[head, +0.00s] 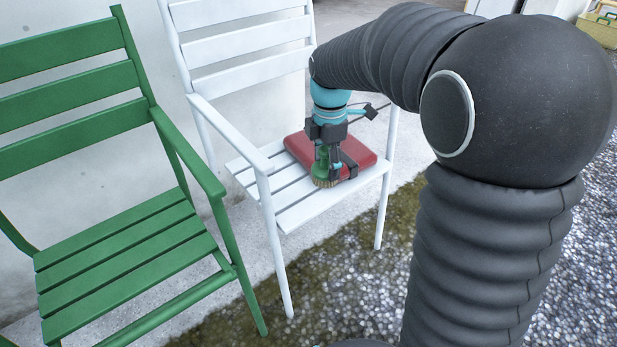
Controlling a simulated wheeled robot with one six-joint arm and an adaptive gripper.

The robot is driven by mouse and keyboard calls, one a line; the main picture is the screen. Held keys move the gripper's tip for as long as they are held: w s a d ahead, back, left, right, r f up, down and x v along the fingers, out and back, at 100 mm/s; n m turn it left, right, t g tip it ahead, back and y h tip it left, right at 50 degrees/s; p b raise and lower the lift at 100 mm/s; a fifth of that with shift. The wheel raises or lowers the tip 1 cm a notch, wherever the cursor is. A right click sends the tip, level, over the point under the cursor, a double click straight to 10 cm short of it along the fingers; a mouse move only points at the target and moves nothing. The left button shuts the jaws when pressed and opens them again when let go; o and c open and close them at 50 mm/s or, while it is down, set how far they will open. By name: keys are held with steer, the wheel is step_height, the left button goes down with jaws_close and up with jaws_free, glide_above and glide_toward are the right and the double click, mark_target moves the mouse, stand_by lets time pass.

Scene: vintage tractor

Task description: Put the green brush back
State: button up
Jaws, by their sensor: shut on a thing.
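The green brush (322,167) has tan bristles that point down. It is at the front part of the white chair's slatted seat (300,214). My gripper (331,165) points down from above and is shut on the brush. The gripper's fingers hide part of the brush. I cannot tell whether the bristles touch the seat or hang just above it. A red box-like thing (366,156) lies flat on the same seat, right behind and beside the brush and gripper.
The white chair has armrests (228,129) and a slatted back (245,40). A green chair (130,240) stands at the left, its seat empty. A pale wall is behind both. Gravel (370,300) lies in front. A yellow container (600,25) is at the far top right.

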steer(key=w+a+f, duration=0.1)
steer(key=a+f, duration=0.1)
steer(key=a, duration=0.1)
steer(key=w+a+f, duration=0.2)
steer(key=a, duration=0.1)
steer(key=w+a+f, duration=0.1)
steer(key=a+f, duration=0.1)
steer(key=a, duration=0.1)
steer(key=shift+w+a+f, duration=0.35)
steer(key=shift+w+a, duration=0.05)
step_height(320, 180, down, 2)
steer(key=shift+d+f, duration=0.15)
steer(key=shift+f, duration=0.45)
steer(key=shift+f, duration=0.3)
steer(key=o, duration=1.5)
steer(key=shift+c, duration=0.2)
steer(key=shift+b, duration=0.3)
